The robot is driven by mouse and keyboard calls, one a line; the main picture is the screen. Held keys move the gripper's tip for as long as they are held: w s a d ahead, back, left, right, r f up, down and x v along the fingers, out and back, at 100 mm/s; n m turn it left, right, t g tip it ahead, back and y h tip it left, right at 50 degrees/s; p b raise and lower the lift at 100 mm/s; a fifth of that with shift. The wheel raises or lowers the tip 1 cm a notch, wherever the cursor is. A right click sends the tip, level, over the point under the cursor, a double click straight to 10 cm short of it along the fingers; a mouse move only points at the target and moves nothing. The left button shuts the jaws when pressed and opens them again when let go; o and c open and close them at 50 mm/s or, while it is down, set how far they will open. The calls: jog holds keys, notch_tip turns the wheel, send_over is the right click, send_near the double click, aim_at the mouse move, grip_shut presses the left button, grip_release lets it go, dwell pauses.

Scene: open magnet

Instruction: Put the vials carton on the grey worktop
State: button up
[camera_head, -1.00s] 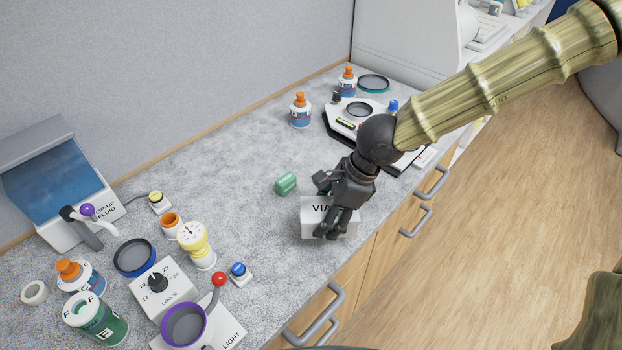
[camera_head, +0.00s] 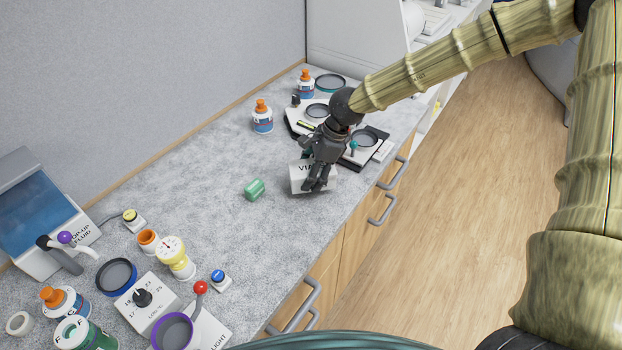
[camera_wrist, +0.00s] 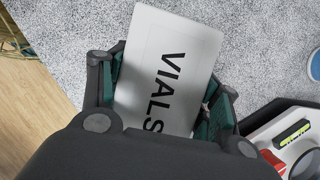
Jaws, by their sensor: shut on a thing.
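The vials carton (camera_head: 299,181) is a white box with black "VIALS" lettering. In the head view it is over the grey worktop (camera_head: 190,175) near its front edge, partly hidden by my gripper (camera_head: 318,180). My gripper is shut on the carton, with its fingers on two opposite sides. The wrist view shows the carton (camera_wrist: 172,45) between the dark fingers with green pads, the speckled worktop behind it. I cannot tell whether the carton's underside touches the worktop.
A white tray (camera_head: 378,150) with round dishes is just behind and right. Two orange-capped bottles (camera_head: 262,117) (camera_head: 306,84) stand at the back. Several jars and control boxes fill the near left. The worktop's middle is clear.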

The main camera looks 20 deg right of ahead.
jog(key=shift+s+f+p, duration=0.25)
jog(key=shift+f+p, duration=0.05)
jog(key=shift+f, duration=0.05)
jog(key=shift+w+a+f+p, duration=0.1)
jog(key=shift+w+f+p, duration=0.1)
jog(key=shift+f, duration=0.4)
jog(key=shift+w+f+p, duration=0.1)
jog(key=shift+f+p, duration=0.05)
jog(key=shift+f, duration=0.45)
jog(key=shift+s, duration=0.15)
jog(key=o, duration=1.1)
jog(key=shift+f, duration=0.15)
jog(key=b+v, duration=0.3)
jog(key=v, duration=0.9)
jog(key=shift+b, duration=0.3)
